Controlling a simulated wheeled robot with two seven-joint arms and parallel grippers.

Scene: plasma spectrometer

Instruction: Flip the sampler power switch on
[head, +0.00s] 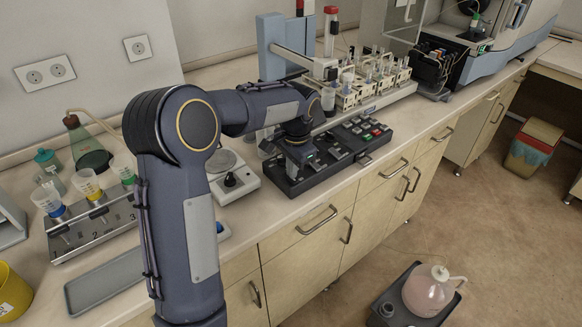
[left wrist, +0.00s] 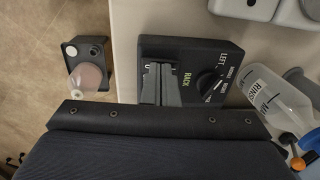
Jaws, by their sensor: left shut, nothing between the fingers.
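The black control panel (head: 335,160) lies along the front of the bench in the head view, with several buttons and small switches on top. I cannot tell which one is the sampler power switch. My left gripper (head: 295,168) points down over the panel's left end, shut and empty. In the left wrist view its fingers (left wrist: 160,82) are together over the panel (left wrist: 190,47), beside the RACK label and a black rotary knob (left wrist: 210,84) near the word LEFT. The fingers hide the panel beneath them; I cannot tell whether they touch it. My right gripper is not in view.
The sampler rack (head: 358,92) with several vials stands behind the panel. A white device with a knob (head: 231,180) sits to the left. A rinse bottle (left wrist: 275,97) is close to the hand. A tray with a pink bottle (head: 430,290) stands on the floor.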

